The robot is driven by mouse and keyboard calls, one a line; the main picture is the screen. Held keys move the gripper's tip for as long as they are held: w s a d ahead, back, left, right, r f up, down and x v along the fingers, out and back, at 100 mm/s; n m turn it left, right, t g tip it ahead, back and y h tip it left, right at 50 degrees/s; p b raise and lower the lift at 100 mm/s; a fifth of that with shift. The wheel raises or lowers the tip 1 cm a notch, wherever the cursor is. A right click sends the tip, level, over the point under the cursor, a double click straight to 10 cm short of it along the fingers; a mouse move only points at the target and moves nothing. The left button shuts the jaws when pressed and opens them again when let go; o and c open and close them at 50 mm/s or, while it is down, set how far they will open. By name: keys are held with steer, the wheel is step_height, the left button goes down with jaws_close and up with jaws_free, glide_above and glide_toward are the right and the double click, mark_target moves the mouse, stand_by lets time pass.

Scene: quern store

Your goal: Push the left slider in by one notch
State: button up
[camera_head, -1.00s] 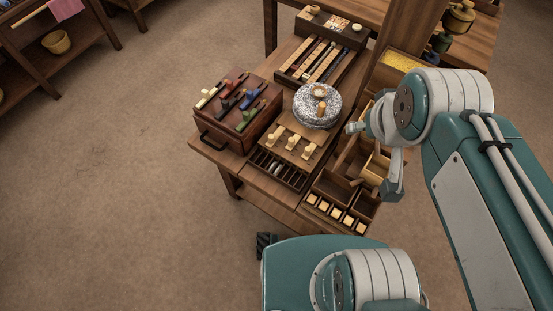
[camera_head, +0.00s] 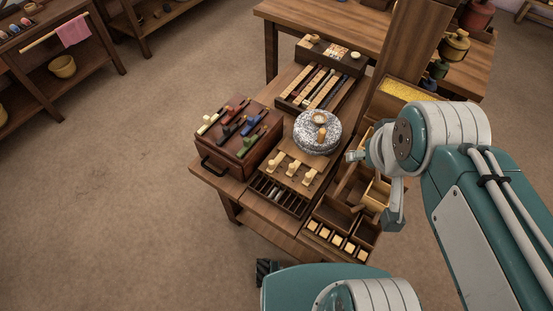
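Three pale wooden sliders stand in a slanting row on a wooden board (camera_head: 274,179) in front of the round speckled quern stone (camera_head: 317,132). The left slider (camera_head: 279,159) is the one farthest back in the row. The middle slider (camera_head: 292,167) and right slider (camera_head: 305,177) stand beside it, apart from each other. Notches are too small to make out. The end of my arm with my gripper (camera_head: 355,156) hangs over the compartment tray, right of the sliders and well apart from them. Its fingers are not clear, so I cannot tell whether it is open.
A dark red box (camera_head: 237,152) with coloured handled pieces stands left of the sliders. A slotted rack (camera_head: 278,194) lies in front. A compartment tray (camera_head: 334,212) with pale blocks is at the right. A thick wooden post (camera_head: 405,50) rises behind. Floor at left is clear.

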steer(key=shift+c, duration=0.3)
steer(key=m+g, duration=0.5)
steer(key=g, duration=0.1)
glide_above(271, 162)
step_height(271, 162, down, 29)
steer(key=shift+r, duration=0.1)
step_height(271, 162, down, 10)
steer(key=shift+f, duration=0.25)
